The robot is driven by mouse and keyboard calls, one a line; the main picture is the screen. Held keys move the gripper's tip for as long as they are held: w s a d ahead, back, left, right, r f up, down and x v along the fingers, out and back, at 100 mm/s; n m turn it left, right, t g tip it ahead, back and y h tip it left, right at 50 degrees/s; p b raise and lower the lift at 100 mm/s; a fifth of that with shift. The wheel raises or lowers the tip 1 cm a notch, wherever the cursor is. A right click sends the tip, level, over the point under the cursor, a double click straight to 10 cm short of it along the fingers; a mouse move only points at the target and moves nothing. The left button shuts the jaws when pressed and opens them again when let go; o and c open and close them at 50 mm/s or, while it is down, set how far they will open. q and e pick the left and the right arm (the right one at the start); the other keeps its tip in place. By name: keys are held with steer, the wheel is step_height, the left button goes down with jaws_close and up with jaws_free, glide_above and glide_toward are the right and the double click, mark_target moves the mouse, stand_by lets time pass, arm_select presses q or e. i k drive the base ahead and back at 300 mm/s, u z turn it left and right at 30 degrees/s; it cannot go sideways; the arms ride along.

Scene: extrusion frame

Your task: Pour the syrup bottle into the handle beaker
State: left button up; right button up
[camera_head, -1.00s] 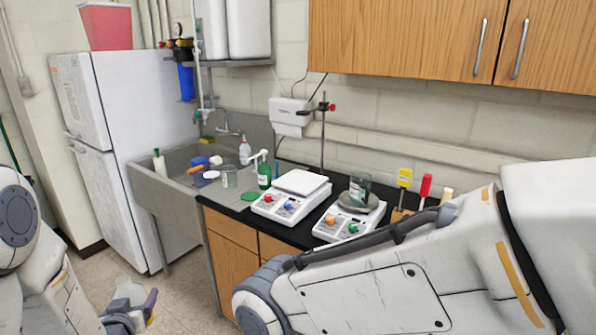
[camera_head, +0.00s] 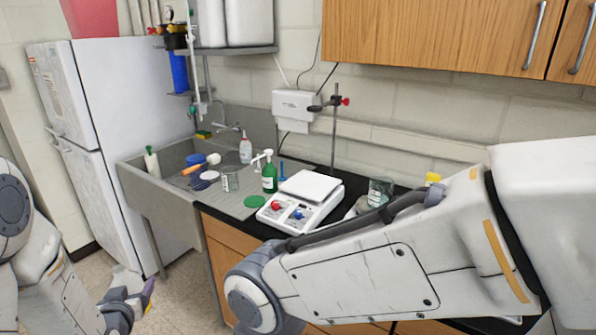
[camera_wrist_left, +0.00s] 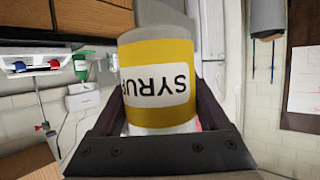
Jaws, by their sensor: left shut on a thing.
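The syrup bottle (camera_wrist_left: 158,62) fills the middle of the left wrist view, with a yellow band and a white label reading "SYRU" upside down. My left gripper (camera_wrist_left: 161,112) is shut on it, one finger on each side. In the head view my left gripper (camera_head: 128,303) is low at the left, over the floor and away from the counter; the bottle is hard to make out there. One glass vessel (camera_head: 230,179) stands on the sink's drainboard and another (camera_head: 379,191) on the counter behind my right arm. I cannot tell which has a handle. My right gripper is out of view.
A white balance (camera_head: 300,207) and a green bottle (camera_head: 269,178) stand near the counter's left end. A green disc (camera_head: 255,202) lies beside them. The sink (camera_head: 150,197) holds several items. A retort stand (camera_head: 333,140) rises behind. Floor before the sink is clear.

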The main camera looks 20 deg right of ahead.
mark_target(381, 190)
steer(key=z, duration=0.5)
steer(key=i, duration=0.55)
steer(key=z, duration=0.6)
